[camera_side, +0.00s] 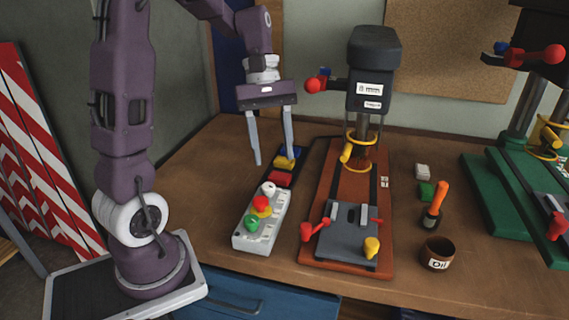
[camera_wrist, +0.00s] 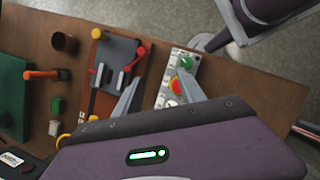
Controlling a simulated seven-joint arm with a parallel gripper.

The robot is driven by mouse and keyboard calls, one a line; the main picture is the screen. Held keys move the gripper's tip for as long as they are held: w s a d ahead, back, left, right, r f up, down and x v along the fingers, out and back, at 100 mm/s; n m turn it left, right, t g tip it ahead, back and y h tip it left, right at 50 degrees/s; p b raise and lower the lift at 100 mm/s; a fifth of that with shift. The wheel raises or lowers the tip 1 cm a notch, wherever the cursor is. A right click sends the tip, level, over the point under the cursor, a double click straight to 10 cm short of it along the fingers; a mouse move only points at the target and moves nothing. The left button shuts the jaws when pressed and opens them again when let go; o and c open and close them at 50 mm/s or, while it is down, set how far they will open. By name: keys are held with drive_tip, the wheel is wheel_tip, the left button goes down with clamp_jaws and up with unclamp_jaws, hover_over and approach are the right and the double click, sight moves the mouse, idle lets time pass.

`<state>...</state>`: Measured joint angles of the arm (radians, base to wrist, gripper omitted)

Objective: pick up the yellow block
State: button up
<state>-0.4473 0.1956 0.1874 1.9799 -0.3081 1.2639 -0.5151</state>
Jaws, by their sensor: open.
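The yellow block (camera_side: 285,163) sits in a dark narrow holder on the workbench in the side view, between a blue block (camera_side: 291,151) and a red block (camera_side: 281,179). My gripper (camera_side: 273,160) points down with its two fingers apart and nothing between them. Its right finger overlaps the blue and yellow blocks in the side view; the exact height above them is hard to tell. In the wrist view my gripper (camera_wrist: 158,80) is also open, and the yellow block does not show there.
A pale control box (camera_side: 247,235) with white, red, yellow and green buttons stands just in front of the blocks. A drill press (camera_side: 373,75) on a red-brown base stands close on the right. Further right are a white block (camera_side: 423,171), green block (camera_side: 427,191), orange-handled tool (camera_side: 436,207) and brown cup (camera_side: 438,252).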

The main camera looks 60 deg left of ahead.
drive_tip(key=w+a+f+n+t+h, duration=0.2)
drive_tip(key=w+a+f+n+h, duration=0.25)
drive_tip(key=w+a, duration=0.45)
drive_tip(key=n+t+h, duration=0.1)
drive_tip(key=n+t, duration=0.6)
approach(285, 160)
drive_tip(key=d, duration=0.1)
drive_tip(key=w, duration=0.1)
drive_tip(key=d, duration=0.1)
drive_tip(key=shift+w+d+f+m, duration=0.25)
drive_tip(key=shift+w+d, duration=0.05)
drive_tip(key=shift+w, duration=0.1)
drive_tip(key=shift+a+f+t+h, duration=0.2)
drive_tip(key=shift+f+t+h, duration=0.05)
drive_tip(key=shift+f+t, duration=0.05)
drive_tip(key=x, duration=0.7)
drive_tip(key=shift+a+f, duration=0.15)
clamp_jaws()
